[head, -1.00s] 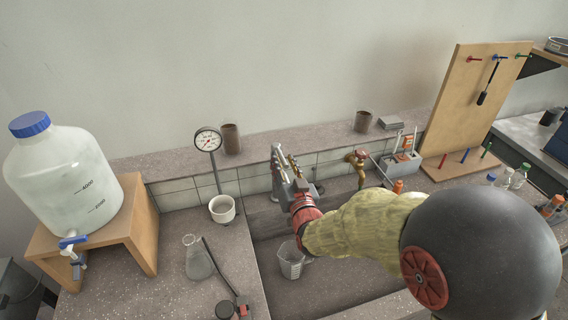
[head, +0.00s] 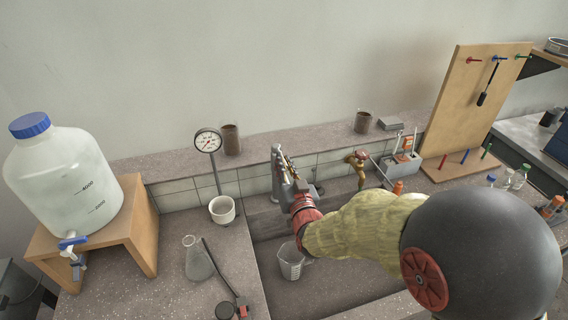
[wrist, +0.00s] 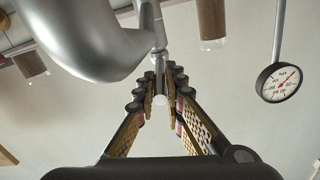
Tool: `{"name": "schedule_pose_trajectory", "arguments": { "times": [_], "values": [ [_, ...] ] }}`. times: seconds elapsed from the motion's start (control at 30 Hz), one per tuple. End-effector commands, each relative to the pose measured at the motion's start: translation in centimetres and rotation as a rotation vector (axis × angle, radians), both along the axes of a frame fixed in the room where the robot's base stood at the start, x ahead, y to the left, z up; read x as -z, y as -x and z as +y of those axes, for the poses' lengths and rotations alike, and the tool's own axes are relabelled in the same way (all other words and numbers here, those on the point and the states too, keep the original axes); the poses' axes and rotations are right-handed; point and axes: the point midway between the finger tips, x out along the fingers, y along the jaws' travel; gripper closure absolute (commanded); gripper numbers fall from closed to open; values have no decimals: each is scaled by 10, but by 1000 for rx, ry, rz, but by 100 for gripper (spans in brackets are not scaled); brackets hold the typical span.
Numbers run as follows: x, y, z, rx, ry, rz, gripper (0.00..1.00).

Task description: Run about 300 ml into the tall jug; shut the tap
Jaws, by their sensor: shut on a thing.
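The tall jug (head: 291,262), clear with a handle on its right, stands upright in the sink below my gripper. Its water level is too small to make out. The silver tap (head: 276,182) rises at the back of the sink, partly hidden by my gripper (head: 289,166). In the wrist view, its thick curved spout (wrist: 105,45) fills the upper left. My gripper (wrist: 161,92) is shut on the tap's thin lever (wrist: 159,62), which stands between the fingertips. I cannot make out any water stream.
A brass tap (head: 357,162) stands right of my gripper. A dial gauge (head: 208,142) on a post, a white cup (head: 222,209) and a flask (head: 196,258) are to the left. A large water carboy (head: 65,180) sits on a wooden stand (head: 142,222). A pegboard (head: 462,105) stands right.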

Motion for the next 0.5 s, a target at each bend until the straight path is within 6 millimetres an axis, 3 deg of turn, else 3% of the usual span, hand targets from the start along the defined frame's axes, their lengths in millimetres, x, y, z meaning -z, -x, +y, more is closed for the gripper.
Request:
{"name": "schedule_pose_trajectory", "arguments": {
  "times": [0.5],
  "values": [
    [-8,-1,0,0,8,40,100]
  ]
}}
